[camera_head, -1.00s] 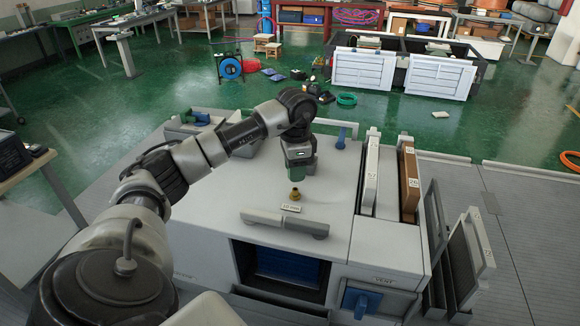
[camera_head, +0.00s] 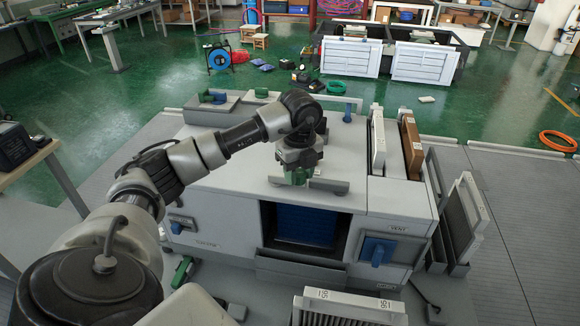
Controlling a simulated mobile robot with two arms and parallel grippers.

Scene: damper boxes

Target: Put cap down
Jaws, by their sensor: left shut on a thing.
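My left gripper (camera_head: 297,178) points down over the front part of the grey box's top (camera_head: 235,160). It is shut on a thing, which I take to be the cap. The cap itself is hidden or too small to make out. Green shows at the gripper's lower end, just behind the pale bar handle (camera_head: 332,186) at the box's front edge. The brass fitting and its label are not visible now. My right gripper is not in view.
A white panel (camera_head: 376,140) and a brown panel (camera_head: 411,150) stand upright at the box's right. A blue handle (camera_head: 377,250) and a dark opening (camera_head: 303,226) are on the front. A filter-like part (camera_head: 350,308) stands at the bottom. The top's left is clear.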

